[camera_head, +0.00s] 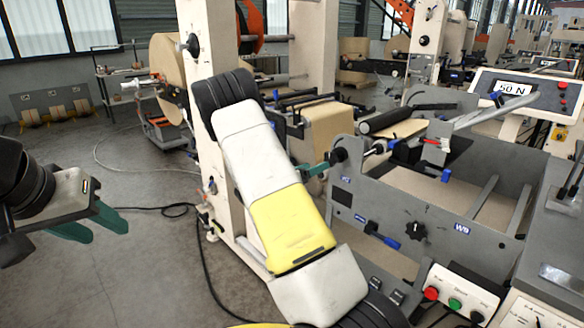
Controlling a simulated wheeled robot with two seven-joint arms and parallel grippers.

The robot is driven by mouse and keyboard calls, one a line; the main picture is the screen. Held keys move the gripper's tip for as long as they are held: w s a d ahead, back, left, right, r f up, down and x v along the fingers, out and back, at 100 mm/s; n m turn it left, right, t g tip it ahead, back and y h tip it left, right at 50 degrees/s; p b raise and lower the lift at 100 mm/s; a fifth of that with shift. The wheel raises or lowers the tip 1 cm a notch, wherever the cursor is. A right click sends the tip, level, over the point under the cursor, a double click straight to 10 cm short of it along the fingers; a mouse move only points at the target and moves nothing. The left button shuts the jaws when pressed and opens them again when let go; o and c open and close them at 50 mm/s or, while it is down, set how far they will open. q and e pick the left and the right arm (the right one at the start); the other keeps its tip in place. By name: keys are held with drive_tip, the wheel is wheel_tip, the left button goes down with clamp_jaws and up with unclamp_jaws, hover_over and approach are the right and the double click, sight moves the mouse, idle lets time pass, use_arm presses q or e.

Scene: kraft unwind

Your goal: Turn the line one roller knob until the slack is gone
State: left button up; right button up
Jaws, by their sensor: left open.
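A kraft paper web (330,125) runs over rollers on the grey machine right of centre; I cannot judge its slack from here. A dark round knob (340,155) sits at the machine's near upper left corner. A black lobed knob (415,230) is on the grey side panel; I cannot tell which knob is line one's roller knob. My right gripper (325,165) is mostly hidden behind my white and yellow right arm; its green fingers show beside the dark round knob, contact unclear. My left gripper (107,233) is open and empty at the far left, over the floor.
A cream upright frame (205,130) stands behind my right arm, with a large kraft roll (168,65). A 50 N display (515,88) is at upper right. A button box (455,297) stands at lower right.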

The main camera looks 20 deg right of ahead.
sight(329, 160)
drive_tip(key=shift+x, duration=5)
drive_tip(key=shift+w+a, duration=0.1)
drive_tip(key=shift+w, duration=0.05)
drive_tip(key=c, duration=1.4)
drive_tip(key=shift+o, duration=0.2)
drive_tip(key=m, duration=0.4)
drive_tip(key=shift+m, duration=0.3)
drive_tip(key=m, duration=0.4)
drive_tip(key=shift+m, duration=0.4)
drive_tip(key=o, duration=1.4)
drive_tip(key=shift+c, duration=0.2)
drive_tip(key=v, duration=0.7)
